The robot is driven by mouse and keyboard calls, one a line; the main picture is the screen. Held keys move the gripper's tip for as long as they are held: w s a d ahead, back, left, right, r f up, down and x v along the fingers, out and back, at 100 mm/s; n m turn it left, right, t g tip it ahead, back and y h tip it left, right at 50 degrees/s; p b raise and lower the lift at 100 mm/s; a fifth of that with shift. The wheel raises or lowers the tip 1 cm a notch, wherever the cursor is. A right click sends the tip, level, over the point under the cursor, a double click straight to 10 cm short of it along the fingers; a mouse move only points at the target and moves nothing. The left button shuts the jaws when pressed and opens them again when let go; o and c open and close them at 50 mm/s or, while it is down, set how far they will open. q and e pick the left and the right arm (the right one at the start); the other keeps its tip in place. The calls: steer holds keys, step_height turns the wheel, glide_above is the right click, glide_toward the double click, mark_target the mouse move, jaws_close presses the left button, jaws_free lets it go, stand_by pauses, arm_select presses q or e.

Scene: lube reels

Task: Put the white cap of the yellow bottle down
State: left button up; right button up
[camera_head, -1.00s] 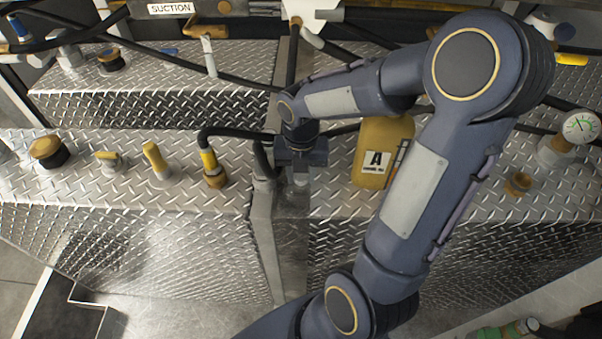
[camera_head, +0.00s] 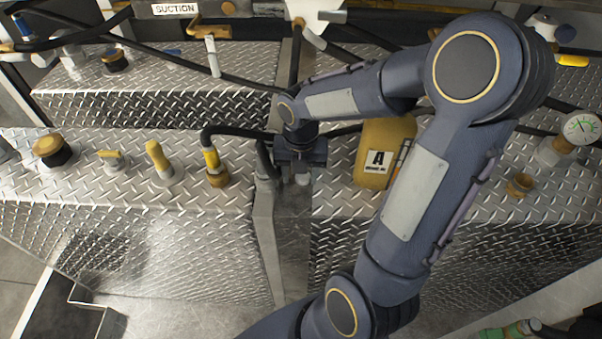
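The yellow bottle (camera_head: 381,136), with a white label marked A, stands on the diamond-plate deck right of centre. My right arm hides its right side and part of its top. My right gripper (camera_head: 301,165) points down left of the bottle, apart from it, above the metal strip between the deck sections. A small white piece, which looks like the cap (camera_head: 302,179), shows just under the gripper. The fingers are mostly hidden by the gripper body, so I cannot tell whether they grip it. My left gripper is not in view.
A yellow-collared hose fitting (camera_head: 214,168) stands left of the gripper, its black hose running towards it. Yellow valve handles (camera_head: 157,156) and a brass cap (camera_head: 49,146) are further left. A pressure gauge (camera_head: 580,128) is at the right. Hoses cross the back.

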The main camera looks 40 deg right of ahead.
mark_target(304, 177)
steer(key=shift+s+d+f, duration=0.15)
steer(key=shift+s+f, duration=0.35)
steer(key=shift+f, duration=0.1)
steer(key=shift+r, duration=0.3)
step_height(304, 177, up, 13)
steer(key=p, duration=0.2)
steer(key=shift+w+d, duration=0.15)
steer(key=shift+w, duration=0.15)
